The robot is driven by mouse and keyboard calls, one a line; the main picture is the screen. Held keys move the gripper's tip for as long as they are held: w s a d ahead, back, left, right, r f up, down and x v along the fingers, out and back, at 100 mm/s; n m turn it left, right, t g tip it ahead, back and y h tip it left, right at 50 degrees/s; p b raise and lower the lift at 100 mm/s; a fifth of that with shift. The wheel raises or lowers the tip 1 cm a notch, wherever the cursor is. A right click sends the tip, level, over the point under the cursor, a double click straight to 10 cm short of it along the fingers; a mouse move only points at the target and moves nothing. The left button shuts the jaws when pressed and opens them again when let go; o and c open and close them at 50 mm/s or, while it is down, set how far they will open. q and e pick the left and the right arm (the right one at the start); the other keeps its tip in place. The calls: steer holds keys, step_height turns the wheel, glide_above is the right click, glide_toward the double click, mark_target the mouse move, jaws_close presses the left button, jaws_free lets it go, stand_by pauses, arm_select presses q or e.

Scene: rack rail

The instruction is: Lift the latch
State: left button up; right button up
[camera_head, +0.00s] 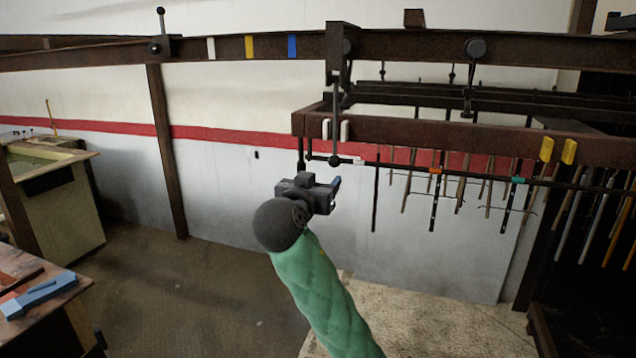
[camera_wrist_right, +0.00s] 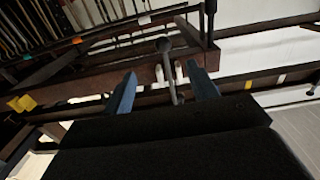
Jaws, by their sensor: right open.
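The latch looks to be the dark hanging lever (camera_head: 335,120) with a ball knob at its lower end, below the end of the upper rail. In the right wrist view the lever (camera_wrist_right: 172,72) shows between my two blue-grey fingers, its ball beyond the fingertips. My right gripper (camera_head: 321,183) is open and empty, just below and left of the knob in the head view. I cannot tell whether a finger touches the lever. One finger is mostly hidden in the head view. My left gripper is not in view.
The brown upper rail (camera_head: 110,57) carries white, yellow and blue marks and another ball-topped lever (camera_head: 161,30). A lower frame beam (camera_head: 450,133) has white and yellow tabs. Several rods hang from the rack at right. A workbench (camera_head: 50,290) stands lower left. The floor between is clear.

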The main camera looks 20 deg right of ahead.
mark_target(332, 163)
steer(key=x, duration=0.8)
steer(key=shift+w, duration=0.4)
steer(key=x, duration=0.4)
steer(key=shift+w, duration=0.2)
steer(key=shift+w+d, duration=0.15)
steer(key=shift+d, duration=0.05)
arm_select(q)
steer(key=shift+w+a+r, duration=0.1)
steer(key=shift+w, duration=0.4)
arm_select(e)
steer(key=shift+w, duration=0.1)
steer(key=shift+d, duration=0.1)
steer(key=c, duration=0.9)
